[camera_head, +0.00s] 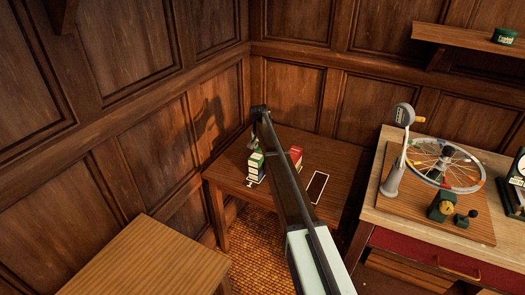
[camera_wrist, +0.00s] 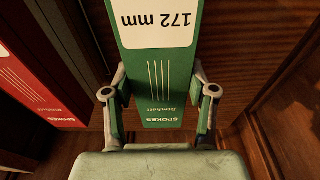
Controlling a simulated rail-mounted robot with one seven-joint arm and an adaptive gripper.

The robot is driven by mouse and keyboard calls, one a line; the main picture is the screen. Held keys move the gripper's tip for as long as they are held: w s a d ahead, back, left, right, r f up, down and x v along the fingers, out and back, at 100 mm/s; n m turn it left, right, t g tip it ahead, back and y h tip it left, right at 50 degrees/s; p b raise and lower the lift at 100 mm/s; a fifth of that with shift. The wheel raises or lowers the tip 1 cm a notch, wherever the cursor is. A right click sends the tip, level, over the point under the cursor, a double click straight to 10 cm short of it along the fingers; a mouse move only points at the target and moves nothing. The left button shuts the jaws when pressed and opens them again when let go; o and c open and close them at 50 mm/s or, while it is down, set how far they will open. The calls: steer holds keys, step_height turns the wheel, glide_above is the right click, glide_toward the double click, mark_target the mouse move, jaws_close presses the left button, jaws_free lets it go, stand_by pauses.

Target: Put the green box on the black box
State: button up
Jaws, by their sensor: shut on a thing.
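The green box (camera_wrist: 158,75) is upright between the two fingers of my gripper (camera_wrist: 160,115) in the wrist view, with a white "172 mm" label and "SPOKES" on its face. A finger touches each side, so my gripper is shut on it. In the head view the green box (camera_head: 257,161) is at the left of the small wooden table, below my gripper (camera_head: 253,144). I cannot tell if its bottom touches the table.
A red box (camera_head: 296,154) stands right of the green box, partly behind my arm; it also shows at the left in the wrist view (camera_wrist: 32,85). A workbench (camera_head: 376,215) with a wheel stand is at right. Panelled walls close off the back and left.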

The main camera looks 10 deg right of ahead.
steer(key=o, duration=1.4)
steer(key=shift+c, duration=0.2)
step_height(320, 180, up, 12)
steer(key=s+a+b, duration=0.1)
steer(key=b, duration=0.1)
steer(key=shift+s, duration=0.25)
